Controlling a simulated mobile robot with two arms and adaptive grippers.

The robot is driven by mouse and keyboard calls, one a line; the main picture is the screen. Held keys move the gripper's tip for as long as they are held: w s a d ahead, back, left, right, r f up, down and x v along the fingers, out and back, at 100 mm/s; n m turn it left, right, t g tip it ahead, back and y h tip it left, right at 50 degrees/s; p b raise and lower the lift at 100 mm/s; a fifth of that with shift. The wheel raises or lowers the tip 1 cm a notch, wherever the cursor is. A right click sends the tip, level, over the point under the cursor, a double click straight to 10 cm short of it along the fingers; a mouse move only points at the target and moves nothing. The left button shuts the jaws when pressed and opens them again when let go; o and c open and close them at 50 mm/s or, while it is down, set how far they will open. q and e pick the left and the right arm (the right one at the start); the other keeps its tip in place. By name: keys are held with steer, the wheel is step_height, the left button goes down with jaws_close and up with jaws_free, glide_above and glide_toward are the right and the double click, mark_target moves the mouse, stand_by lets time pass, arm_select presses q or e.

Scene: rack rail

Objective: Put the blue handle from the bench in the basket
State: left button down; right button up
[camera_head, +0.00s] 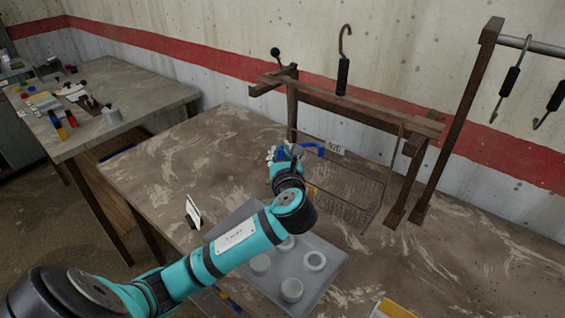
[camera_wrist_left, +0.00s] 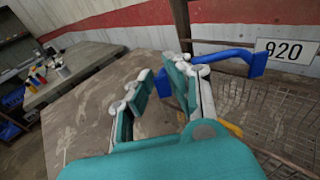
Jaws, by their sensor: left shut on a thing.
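The blue handle (camera_head: 312,147) is a bent bar near the back of the bench (camera_head: 180,165). In the left wrist view the handle (camera_wrist_left: 222,57) runs between the teal fingers and sticks out to the right, toward the number plate. My left gripper (camera_head: 284,152) is shut on the handle, at the left end of the wire basket. In the left wrist view its fingers (camera_wrist_left: 163,84) partly hide the handle. The basket (camera_head: 352,203) is a dark wire mesh on the bench; it also shows in the left wrist view (camera_wrist_left: 285,122). My right gripper is not in view.
A wooden rack (camera_head: 365,112) with a hanging hook (camera_head: 343,75) stands behind the basket. A plate marked 920 (camera_head: 335,148) is at the basket's back. A grey tray (camera_head: 325,285) with round pieces lies in front, partly under my arm.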

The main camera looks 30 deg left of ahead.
arm_select(q)
steer(key=shift+w+d+f, duration=0.1)
steer(key=shift+w, duration=0.1)
step_height(320, 180, down, 3)
steer(key=shift+f, duration=0.2)
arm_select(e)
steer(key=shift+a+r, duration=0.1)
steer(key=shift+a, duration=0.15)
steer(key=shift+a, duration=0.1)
arm_select(q)
steer(key=shift+f, duration=0.6)
steer(key=c, duration=1.3)
jaws_free()
steer(key=shift+s, duration=0.1)
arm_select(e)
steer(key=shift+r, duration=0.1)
